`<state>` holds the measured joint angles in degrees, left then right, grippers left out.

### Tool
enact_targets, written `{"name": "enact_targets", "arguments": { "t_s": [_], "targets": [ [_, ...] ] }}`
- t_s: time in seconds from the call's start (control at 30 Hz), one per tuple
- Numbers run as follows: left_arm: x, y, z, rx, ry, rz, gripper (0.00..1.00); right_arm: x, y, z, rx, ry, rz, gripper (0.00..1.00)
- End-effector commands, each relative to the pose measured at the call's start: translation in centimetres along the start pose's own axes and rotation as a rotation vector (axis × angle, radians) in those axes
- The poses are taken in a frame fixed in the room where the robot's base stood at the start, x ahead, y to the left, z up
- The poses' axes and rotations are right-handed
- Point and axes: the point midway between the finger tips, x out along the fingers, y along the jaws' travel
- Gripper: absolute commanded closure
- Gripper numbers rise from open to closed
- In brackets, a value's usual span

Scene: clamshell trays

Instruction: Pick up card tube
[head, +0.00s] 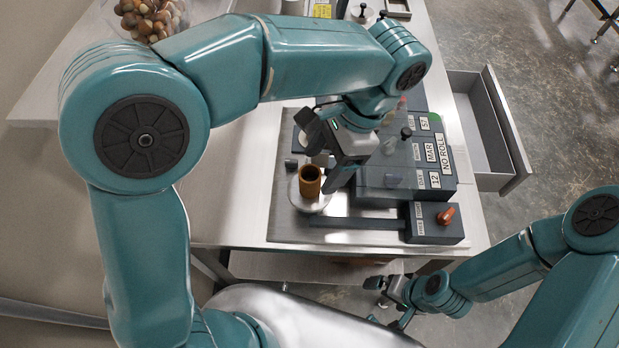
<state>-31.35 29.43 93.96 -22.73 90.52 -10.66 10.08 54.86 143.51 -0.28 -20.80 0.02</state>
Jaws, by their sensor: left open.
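The card tube (310,182) is a short brown open-topped cylinder. It stands upright on a round silver plate (297,195) at the left of a grey board on the table. My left gripper (318,166) is open, close by the tube's upper right side in the picture. Its lower finger comes down near the tube's right; I cannot tell whether it touches. The tube's open top is in view and nothing is closed on it. My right gripper (377,297) hangs low in front of the table's edge, away from the tube; its jaws are too small to read.
A dark device (405,180) with label plates such as "MAR" and "NO ROLL" stands right of the tube. A dark lever box (434,223) with an orange knob sits in front. An open grey drawer (485,130) juts out right. A clear container of brown balls (150,18) stands back left.

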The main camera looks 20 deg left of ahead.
Motion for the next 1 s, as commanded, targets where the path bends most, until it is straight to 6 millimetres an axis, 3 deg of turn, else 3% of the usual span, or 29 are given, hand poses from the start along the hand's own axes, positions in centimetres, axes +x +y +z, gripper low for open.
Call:
{"name": "enact_targets", "arguments": {
  "t_s": [0.17,0.43,0.73,0.9,1.0],
  "targets": [
    [1.3,-0.3,0.1,-0.001,-0.001,0.0,0.28,0.0,0.0,0.0,0.0,0.0,0.0,0.0],
    [5.3,-1.1,0.4,0.001,-0.001,0.001,0.28,-0.2,-0.1,0.0,0.0,0.0,0.0,0.0],
    [6.0,-1.1,0.4,0.001,0.001,0.0,0.28,-0.2,-0.1,0.0,0.0,0.0,0.0,0.0],
    [5.9,-1.1,0.4,0.001,0.001,0.0,0.82,-0.2,-0.1,0.0,0.0,0.0,0.0,0.0],
    [5.9,-1.1,0.4,0.001,0.001,0.0,0.82,-0.2,-0.1,0.0,0.0,0.0,0.0,0.0]
  ]
}}
